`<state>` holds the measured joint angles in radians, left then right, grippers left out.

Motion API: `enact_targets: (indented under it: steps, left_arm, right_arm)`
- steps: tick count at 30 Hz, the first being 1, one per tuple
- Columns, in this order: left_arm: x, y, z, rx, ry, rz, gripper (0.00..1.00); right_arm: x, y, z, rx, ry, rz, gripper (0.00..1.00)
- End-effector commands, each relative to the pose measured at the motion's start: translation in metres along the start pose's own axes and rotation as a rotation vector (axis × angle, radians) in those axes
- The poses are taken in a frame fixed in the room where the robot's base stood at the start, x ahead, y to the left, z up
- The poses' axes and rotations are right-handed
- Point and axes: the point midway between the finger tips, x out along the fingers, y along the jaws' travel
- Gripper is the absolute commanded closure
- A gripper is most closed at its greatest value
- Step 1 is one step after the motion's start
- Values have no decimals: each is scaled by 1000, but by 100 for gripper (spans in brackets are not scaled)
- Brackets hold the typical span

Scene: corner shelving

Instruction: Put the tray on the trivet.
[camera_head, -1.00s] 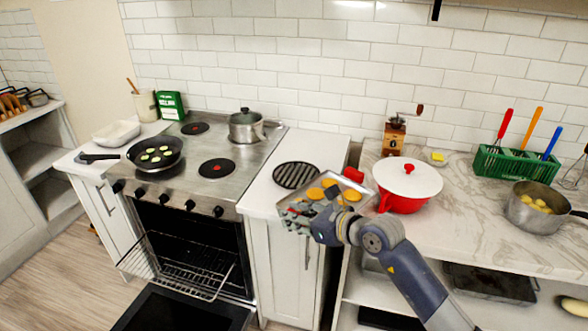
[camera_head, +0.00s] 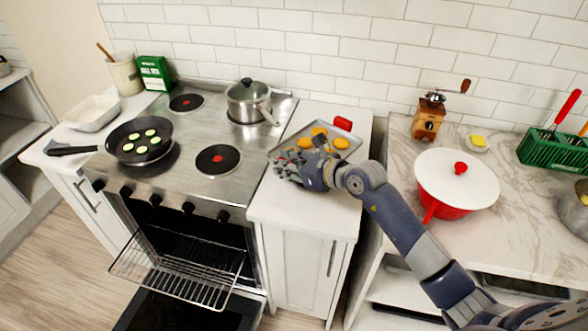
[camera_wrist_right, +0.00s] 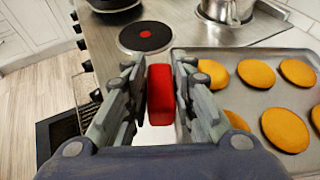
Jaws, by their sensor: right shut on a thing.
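The metal tray (camera_head: 346,153) holds several round orange-brown pieces and has red handles. It is over the back of the narrow white counter right of the stove. My right gripper (camera_head: 281,166) is shut on the tray's near red handle (camera_wrist_right: 161,95), which shows between the fingers in the wrist view. The far red handle (camera_head: 343,123) is free. The trivet is hidden, apparently beneath the tray; I cannot tell whether the tray touches it. My left gripper is not in view.
The stove (camera_head: 205,185) stands to the left, with a lidded pot (camera_head: 249,100) and a frying pan (camera_head: 128,152) on it. Its oven door is open with a rack (camera_head: 175,262) pulled out. A red pot with a white lid (camera_head: 455,178) stands on the marble counter to the right.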

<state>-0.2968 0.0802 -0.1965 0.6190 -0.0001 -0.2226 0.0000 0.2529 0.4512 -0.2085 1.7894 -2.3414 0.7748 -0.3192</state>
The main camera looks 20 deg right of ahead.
Motion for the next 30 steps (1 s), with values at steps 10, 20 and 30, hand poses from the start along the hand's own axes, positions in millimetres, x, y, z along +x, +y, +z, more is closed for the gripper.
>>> enact_targets:
  steps: [10, 20, 30]
  left_arm:
    - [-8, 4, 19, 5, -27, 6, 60]
    - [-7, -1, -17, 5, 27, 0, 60]
    - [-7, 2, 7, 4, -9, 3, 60]
  right_arm:
    - [15, 0, -36, -4, -4, -4, 100]
    - [25, 0, -57, -4, -7, -4, 100]
    - [25, 1, -59, -1, -2, -2, 56]
